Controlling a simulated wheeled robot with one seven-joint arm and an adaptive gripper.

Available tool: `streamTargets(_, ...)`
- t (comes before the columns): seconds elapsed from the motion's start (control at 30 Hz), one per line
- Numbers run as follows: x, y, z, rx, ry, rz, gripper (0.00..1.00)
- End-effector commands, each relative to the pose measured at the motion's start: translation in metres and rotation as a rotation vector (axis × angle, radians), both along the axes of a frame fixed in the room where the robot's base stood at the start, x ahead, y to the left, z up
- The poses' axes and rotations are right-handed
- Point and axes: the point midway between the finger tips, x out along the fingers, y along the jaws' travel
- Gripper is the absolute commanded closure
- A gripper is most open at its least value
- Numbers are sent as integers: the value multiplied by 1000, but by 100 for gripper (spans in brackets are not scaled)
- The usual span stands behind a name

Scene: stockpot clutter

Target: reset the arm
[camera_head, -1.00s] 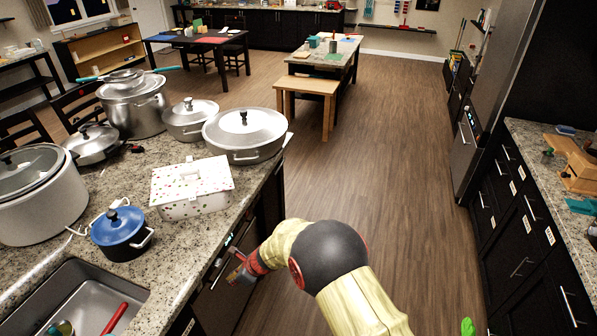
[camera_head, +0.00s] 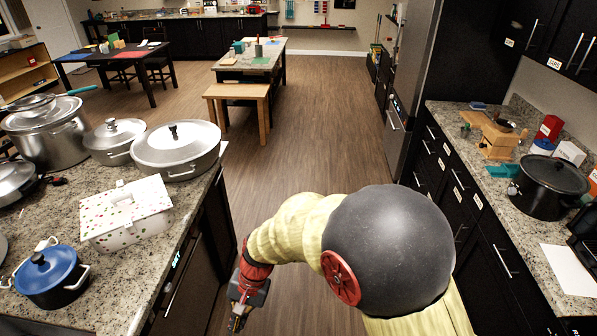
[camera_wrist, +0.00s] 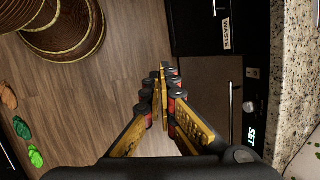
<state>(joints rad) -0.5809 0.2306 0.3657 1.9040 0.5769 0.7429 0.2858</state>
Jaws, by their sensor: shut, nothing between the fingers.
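My gripper (camera_head: 238,318) hangs low in the aisle in the head view, just right of the left counter's dark front. In the wrist view my gripper (camera_wrist: 163,78) is shut, with its fingers together and nothing between them. Beyond the fingers are the wood floor (camera_wrist: 110,60) and a dark cabinet front with a WASTE label (camera_wrist: 227,33). My arm is bent across the lower middle of the head view and hides part of the floor.
The left counter (camera_head: 120,275) holds a blue pot (camera_head: 48,278), a dotted white box (camera_head: 127,215) and several steel pots. The right counter (camera_head: 525,228) holds a black pot (camera_head: 550,187). A wooden bench (camera_head: 236,92) stands ahead; the aisle between is clear.

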Motion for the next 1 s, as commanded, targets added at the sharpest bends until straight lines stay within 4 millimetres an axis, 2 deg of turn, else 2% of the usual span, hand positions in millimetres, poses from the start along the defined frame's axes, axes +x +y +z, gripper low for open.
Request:
streamTargets(0.03, 0, -23, 21, -1, -40, 49, 100)
streamTargets(0.2, -11, -98, 74, -36, -158, 213, 100)
streamTargets(0.4, -30, -181, 124, -105, -292, 324, 100)
streamTargets(0.6, -55, -254, 163, -193, -422, 337, 100)
streamTargets(0.8, -77, -310, 198, -273, -568, 250, 100)
streamTargets(1.0, -86, -337, 234, -308, -701, 135, 100)
